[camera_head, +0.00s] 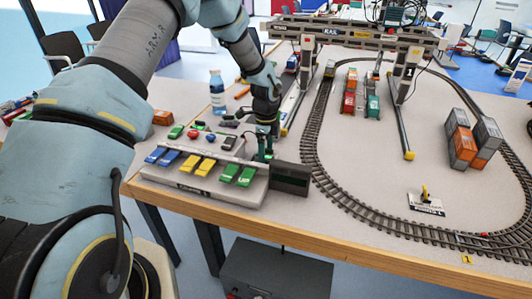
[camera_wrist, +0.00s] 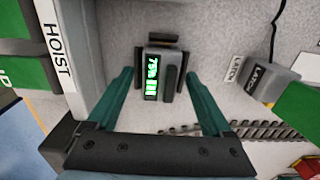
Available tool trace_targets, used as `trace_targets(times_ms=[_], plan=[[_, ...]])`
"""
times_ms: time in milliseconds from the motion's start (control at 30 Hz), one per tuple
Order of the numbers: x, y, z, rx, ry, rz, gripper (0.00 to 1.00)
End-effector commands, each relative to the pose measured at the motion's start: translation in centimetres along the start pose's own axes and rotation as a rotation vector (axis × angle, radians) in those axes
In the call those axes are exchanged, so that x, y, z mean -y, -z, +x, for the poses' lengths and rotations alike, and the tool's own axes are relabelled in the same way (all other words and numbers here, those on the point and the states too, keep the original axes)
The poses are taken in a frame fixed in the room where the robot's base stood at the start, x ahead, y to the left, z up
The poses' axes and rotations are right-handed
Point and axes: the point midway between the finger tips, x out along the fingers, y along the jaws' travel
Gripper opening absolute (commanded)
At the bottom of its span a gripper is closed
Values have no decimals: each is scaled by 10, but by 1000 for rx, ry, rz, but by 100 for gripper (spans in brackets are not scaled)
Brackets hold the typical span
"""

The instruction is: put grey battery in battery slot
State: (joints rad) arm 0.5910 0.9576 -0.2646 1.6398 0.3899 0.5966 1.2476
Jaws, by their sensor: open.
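The grey battery (camera_wrist: 154,82) shows in the wrist view, with a lit green display reading about 75% and dark pieces above and beside it. I cannot tell whether those pieces are a holder or a slot. My gripper (camera_wrist: 159,75) is open, with one teal finger on each side of the battery and visible gaps between. In the head view my gripper (camera_head: 262,150) points down just behind the control panel. The battery is not clearly visible there. I cannot identify the battery slot for certain.
The control panel (camera_head: 195,190) with coloured levers stands at the table's front edge, a dark box (camera_head: 290,179) at its right end. A grey latch block (camera_wrist: 265,80) lies right of the battery. Railway track (camera_head: 312,150) curves to the right. A bottle (camera_head: 217,92) stands behind.

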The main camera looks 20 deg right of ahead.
Motion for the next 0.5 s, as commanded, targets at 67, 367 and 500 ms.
trace_targets(times_ms=[67,367,500], plan=[[0,0,-5,0,1,0,84],[1,-1,-57,1,5,-1,84],[1,0,-86,0,4,-1,84]])
